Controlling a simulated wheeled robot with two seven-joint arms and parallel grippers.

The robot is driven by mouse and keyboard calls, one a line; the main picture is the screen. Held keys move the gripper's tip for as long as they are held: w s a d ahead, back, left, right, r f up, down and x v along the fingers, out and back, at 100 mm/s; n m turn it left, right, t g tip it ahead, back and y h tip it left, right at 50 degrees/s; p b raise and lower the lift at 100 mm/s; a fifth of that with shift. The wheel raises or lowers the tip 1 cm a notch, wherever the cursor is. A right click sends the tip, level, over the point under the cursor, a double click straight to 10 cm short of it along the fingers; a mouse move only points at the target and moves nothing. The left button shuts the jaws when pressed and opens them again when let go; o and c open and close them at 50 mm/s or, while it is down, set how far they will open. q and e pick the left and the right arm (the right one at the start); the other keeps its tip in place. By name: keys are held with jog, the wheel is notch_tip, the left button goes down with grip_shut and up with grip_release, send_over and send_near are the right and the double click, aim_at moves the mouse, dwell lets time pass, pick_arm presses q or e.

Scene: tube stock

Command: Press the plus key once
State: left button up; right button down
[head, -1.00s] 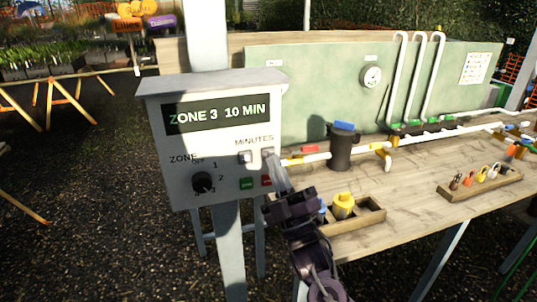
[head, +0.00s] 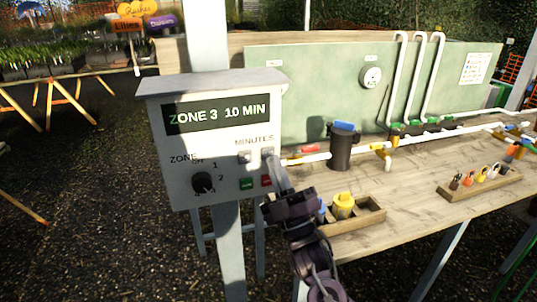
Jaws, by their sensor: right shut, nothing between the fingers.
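The white control box (head: 165,150) stands upright on a post at centre left. Its dark display (head: 217,114) reads "ZONE 3 10 MIN". Two pale keys sit under the word "MINUTES": the left key (head: 244,157) is in plain view, and the right key (head: 267,153) is just above my fingertips. Their symbols are too small to read. My right gripper (head: 274,163) is shut and empty, its tips at or just in front of the right key. I cannot tell whether they touch it. My left gripper is not in view.
The box also has a black zone dial (head: 202,183), a green button (head: 247,184) and a red button (head: 266,181) close below the keys. The wooden bench (head: 410,205) to the right holds white pipes, a black filter canister (head: 343,147) and a wooden tray (head: 372,217).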

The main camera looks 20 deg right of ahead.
jog(key=shift+w, duration=0.2)
dwell(0.4)
jog(key=shift+w, duration=0.25)
jog(key=shift+w, duration=0.35)
dwell(0.5)
jog(key=shift+s, duration=0.15)
dwell(0.3)
jog(key=shift+s, duration=0.65)
jog(key=s+p, duration=0.1)
jog(key=s, duration=0.4)
jog(key=shift+d, duration=0.1)
dwell(0.5)
